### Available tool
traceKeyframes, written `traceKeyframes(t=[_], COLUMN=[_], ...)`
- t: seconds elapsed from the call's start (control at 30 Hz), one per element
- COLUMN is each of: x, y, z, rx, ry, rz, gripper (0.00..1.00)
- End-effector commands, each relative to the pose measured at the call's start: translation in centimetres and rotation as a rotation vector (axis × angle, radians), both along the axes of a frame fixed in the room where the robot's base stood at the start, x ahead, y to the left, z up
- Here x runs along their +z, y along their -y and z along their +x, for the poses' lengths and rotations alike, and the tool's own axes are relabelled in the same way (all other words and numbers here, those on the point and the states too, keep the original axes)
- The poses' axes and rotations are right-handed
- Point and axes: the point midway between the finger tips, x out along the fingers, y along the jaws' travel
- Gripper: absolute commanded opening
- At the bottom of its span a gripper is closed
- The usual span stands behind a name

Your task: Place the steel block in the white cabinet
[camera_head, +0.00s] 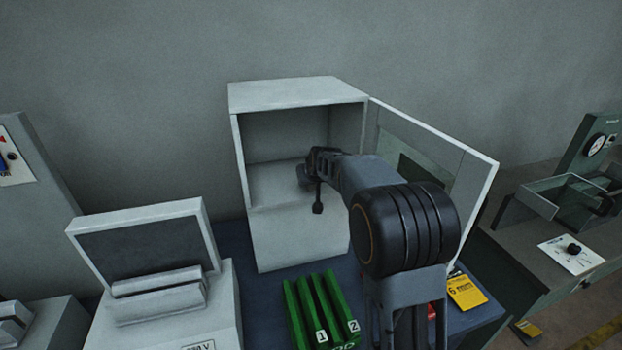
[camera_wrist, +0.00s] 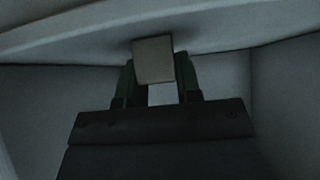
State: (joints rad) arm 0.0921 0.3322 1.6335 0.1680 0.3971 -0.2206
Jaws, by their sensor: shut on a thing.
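The white cabinet (camera_head: 298,94) stands open at the middle of the bench, its glazed door (camera_head: 470,165) swung out to the right. My arm reaches into the cabinet from the front right. My gripper (camera_head: 306,174) is inside the opening, above the cabinet's inner floor. In the wrist view my gripper (camera_wrist: 158,85) is shut on the steel block (camera_wrist: 153,59), a small pale grey block held between the two fingertips. A pale surface lies just beyond the block; I cannot tell whether the block touches it. In the head view the block is hard to make out.
Green slotted holders (camera_head: 300,312) marked 1 and 2 stand in front of the cabinet. A white device (camera_head: 150,265) with a raised lid is at the left. A yellow card (camera_head: 466,292) lies at the right. The open door borders my arm's right side.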

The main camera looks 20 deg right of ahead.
Motion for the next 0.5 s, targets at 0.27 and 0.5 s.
traceKeyframes(t=[0.27, 0.5], x=[-0.13, -0.12], y=[0.02, 0.03], z=[0.0, -0.01], rx=[0.0, 0.0], ry=[0.0, 0.0], rz=[0.0, 0.0], gripper=[0.48, 0.57])
